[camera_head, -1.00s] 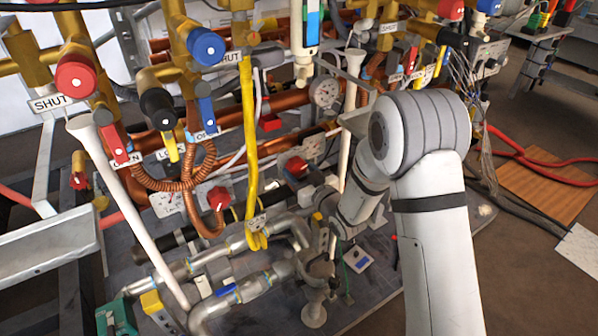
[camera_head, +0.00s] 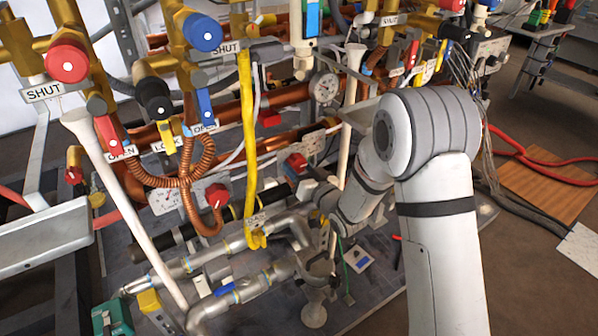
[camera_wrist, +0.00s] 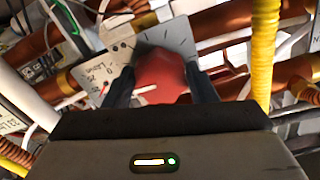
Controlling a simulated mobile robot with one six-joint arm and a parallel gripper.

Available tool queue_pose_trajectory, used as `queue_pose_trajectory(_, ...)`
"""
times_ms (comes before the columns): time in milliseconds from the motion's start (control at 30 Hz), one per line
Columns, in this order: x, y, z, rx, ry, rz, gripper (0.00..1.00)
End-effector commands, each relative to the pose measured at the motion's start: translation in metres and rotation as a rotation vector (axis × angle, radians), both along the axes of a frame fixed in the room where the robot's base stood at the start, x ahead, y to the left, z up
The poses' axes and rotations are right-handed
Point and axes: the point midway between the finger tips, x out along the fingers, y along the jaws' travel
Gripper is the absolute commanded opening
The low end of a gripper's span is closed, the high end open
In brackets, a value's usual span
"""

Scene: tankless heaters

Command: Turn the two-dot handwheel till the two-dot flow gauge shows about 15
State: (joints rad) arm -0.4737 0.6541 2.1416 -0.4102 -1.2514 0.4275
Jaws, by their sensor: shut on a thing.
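The red handwheel (camera_wrist: 160,78) sits between the two dark fingers of my gripper (camera_wrist: 160,84) in the wrist view, and the gripper is shut on it. A pale pointer line shows on the wheel's face. Two dark dots appear on the pale plate (camera_wrist: 122,58) just left of the wheel. A dial with small red marks shows on that plate's left part, but its reading is too small and blurred to tell. In the head view the wheel (camera_head: 297,162) is on a plate behind my arm, and my fingers are largely hidden.
Another red handwheel (camera_head: 217,195) is on a panel to the left. A yellow corrugated hose (camera_head: 248,130) hangs between the two wheels. A round white gauge (camera_head: 324,87) sits above. Copper pipes and valves crowd the area; open floor lies to the right.

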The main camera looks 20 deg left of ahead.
Motion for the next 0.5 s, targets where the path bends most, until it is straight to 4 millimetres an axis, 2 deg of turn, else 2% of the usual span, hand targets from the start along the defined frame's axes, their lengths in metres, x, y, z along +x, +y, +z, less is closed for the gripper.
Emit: queue_pose_trajectory(500, -0.0010, 0.0011, 0.0002, 0.321, 0.373, 0.000, 0.29)
